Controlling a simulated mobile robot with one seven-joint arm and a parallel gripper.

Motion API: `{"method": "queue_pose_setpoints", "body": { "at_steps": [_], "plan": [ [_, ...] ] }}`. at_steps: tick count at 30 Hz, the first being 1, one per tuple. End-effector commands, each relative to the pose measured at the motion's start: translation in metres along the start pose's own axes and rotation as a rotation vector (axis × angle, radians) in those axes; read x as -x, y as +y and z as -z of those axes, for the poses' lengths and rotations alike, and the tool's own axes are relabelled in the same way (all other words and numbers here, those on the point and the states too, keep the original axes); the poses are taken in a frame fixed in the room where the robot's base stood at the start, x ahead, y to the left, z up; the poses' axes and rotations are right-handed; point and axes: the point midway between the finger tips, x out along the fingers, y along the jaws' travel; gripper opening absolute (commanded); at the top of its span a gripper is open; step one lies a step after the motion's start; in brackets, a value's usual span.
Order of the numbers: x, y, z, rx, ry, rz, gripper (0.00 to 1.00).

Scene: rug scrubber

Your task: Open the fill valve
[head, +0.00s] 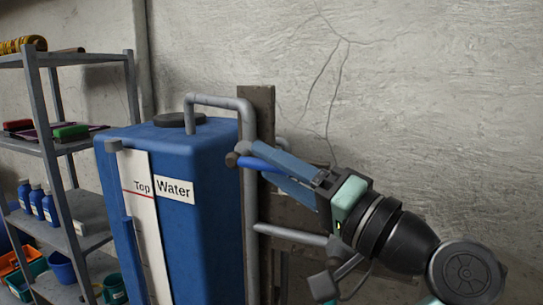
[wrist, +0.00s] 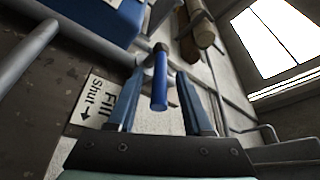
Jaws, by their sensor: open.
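The fill valve's blue lever (head: 257,163) sticks out to the right from a brownish knob (head: 232,159) on the grey pipe beside the tank. My gripper (head: 262,161) reaches it from the right, its two fingers spread. In the wrist view the blue lever (wrist: 160,84) lies between the fingers of my open gripper (wrist: 160,92), with a gap visible on each side. A white sign (wrist: 93,104) reading "Fill" and "Shut" with a double arrow shows behind the left finger. The far part of the lever is partly hidden by my fingers in the head view.
A blue tank (head: 205,240) labelled "Water" and "Top" stands left of the valve. Grey pipes (head: 248,215) run along a dark upright board (head: 265,105). A metal shelf (head: 60,150) with bottles and brushes stands at far left. The wall to the right is bare.

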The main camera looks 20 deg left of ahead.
Motion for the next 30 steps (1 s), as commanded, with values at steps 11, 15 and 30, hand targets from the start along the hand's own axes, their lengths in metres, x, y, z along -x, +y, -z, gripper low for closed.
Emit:
{"method": "queue_pose_setpoints", "body": {
  "at_steps": [11,15,30],
  "plan": [
    [-0.0069,0.0001,-0.0001,0.001,0.001,0.0,0.51],
    [-0.0068,0.0,-0.0001,0.001,0.001,0.0,0.27],
    [-0.0065,0.0002,-0.0001,0.001,0.0,-0.001,0.0]
  ]
}}
